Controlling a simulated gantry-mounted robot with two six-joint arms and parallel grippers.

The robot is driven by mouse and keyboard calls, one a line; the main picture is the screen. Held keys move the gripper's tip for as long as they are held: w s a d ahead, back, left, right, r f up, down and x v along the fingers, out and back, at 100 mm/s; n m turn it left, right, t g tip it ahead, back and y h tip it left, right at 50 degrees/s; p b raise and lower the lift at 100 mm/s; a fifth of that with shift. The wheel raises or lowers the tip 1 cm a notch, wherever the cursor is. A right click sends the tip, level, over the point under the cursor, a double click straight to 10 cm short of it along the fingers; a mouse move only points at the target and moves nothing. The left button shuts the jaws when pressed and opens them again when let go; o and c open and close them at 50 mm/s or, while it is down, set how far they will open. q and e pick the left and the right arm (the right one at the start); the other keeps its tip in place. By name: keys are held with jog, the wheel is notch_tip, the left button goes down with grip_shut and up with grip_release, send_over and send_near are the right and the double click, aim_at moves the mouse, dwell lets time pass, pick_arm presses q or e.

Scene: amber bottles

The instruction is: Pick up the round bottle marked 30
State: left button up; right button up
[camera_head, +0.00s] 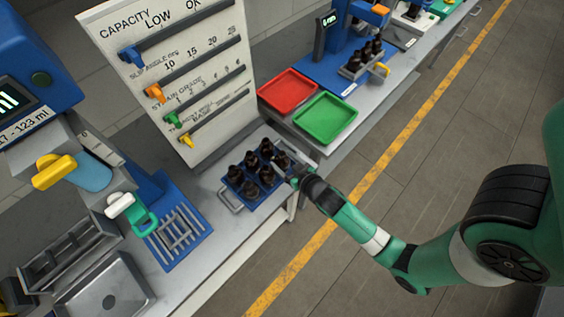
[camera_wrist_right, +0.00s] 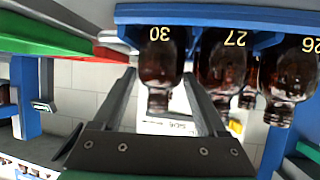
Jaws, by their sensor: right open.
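The amber bottle marked 30 (camera_wrist_right: 158,62) is in the right wrist view, at the left end of a row in a blue crate (camera_wrist_right: 190,12); this view looks upside down. My right gripper (camera_wrist_right: 159,76) is open, with one finger on each side of that bottle and a gap showing. I cannot tell whether either finger touches it. In the head view my right gripper (camera_head: 292,171) is at the right side of the blue crate (camera_head: 248,204), which holds several dark bottles. The numbers are too small to read there. My left gripper is out of view.
Bottles marked 27 (camera_wrist_right: 228,65) and 26 (camera_wrist_right: 290,72) stand close beside the right-hand finger in the wrist view. A red tray (camera_head: 288,91) and a green tray (camera_head: 325,119) lie behind the crate. A tall sign board (camera_head: 150,75) stands behind it to the left.

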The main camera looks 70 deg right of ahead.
jog(key=c, duration=1.1)
jog(key=shift+r+p, duration=0.3)
jog(key=shift+r, duration=0.35)
jog(key=s+a+r+p, duration=0.1)
jog(key=s+a+r, duration=0.1)
jog(key=s+r, duration=0.2)
jog(key=s+a+r, duration=0.2)
jog(key=s+r, duration=0.2)
jog(key=s+a+r+p, duration=0.1)
jog(key=s+r, duration=0.2)
jog(key=s, duration=0.1)
jog(key=shift+s+a+r+p, duration=0.3)
jog(key=shift+s+a+r, duration=0.1)
